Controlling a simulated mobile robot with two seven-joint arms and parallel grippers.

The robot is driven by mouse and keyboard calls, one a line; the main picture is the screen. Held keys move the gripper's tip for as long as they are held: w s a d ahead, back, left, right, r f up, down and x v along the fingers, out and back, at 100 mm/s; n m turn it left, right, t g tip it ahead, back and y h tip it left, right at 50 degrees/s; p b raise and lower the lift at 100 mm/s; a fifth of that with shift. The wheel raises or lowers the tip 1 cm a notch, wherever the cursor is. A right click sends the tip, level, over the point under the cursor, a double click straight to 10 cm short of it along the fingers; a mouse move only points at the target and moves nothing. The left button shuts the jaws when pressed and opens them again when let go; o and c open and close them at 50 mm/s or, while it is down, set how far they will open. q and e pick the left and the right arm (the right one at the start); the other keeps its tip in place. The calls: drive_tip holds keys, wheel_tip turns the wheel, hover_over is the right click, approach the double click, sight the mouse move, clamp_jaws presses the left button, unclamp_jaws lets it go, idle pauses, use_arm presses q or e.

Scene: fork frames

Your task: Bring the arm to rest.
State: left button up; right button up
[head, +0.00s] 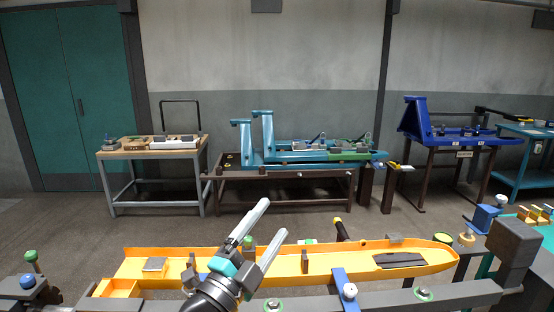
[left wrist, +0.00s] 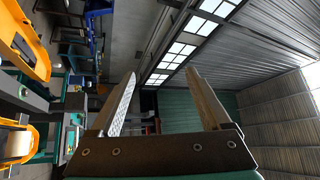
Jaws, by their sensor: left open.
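My left gripper (head: 262,232) points up and to the right in the head view, in front of a long orange-yellow tray-like part (head: 318,262). Its two fingers are spread apart with nothing between them. In the left wrist view the same open fingers (left wrist: 160,88) stand out against the ceiling and far wall, with an empty gap. The gripper overlaps the orange part in the picture; I cannot tell how far apart they are. My right gripper is not seen in either view.
A dark frame (head: 455,298) with blue and green clamps runs along the front. A grey block (head: 514,250) stands at right. Farther back are a wooden-topped bench (head: 130,153), a teal fixture (head: 262,135) on a dark table and a blue fixture (head: 419,118). Floor (head: 80,235) between is open.

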use_arm(q)
drive_tip(key=s+a+f+n+g+y, duration=0.3)
drive_tip(key=s+a+f+n+y, duration=0.1)
drive_tip(key=a+f+n+y, duration=0.3)
drive_tip(key=s+a+f+n+g+y, duration=0.2)
drive_tip(key=s+a+f+n+y, duration=0.25)
drive_tip(key=f+n, duration=0.4)
drive_tip(key=s+a+f+n+g, duration=0.1)
drive_tip(key=s+a+f+g, duration=0.1)
drive_tip(key=s+f+g, duration=0.6)
drive_tip(key=s+a+f+n+g, duration=0.15)
drive_tip(key=s+f, duration=0.35)
drive_tip(key=s, duration=0.7)
wheel_tip(320, 180, down, 26)
drive_tip(key=s+g+b, duration=0.2)
drive_tip(key=b, duration=0.3)
drive_tip(key=s+a+f+g+b, duration=0.1)
drive_tip(key=s+f+b, duration=0.4)
drive_tip(key=s+f, duration=1)
wheel_tip(320, 180, down, 4)
drive_tip(key=shift+s+a+r, duration=0.15)
drive_tip(key=shift+s+a, duration=0.1)
drive_tip(key=shift+a, duration=0.35)
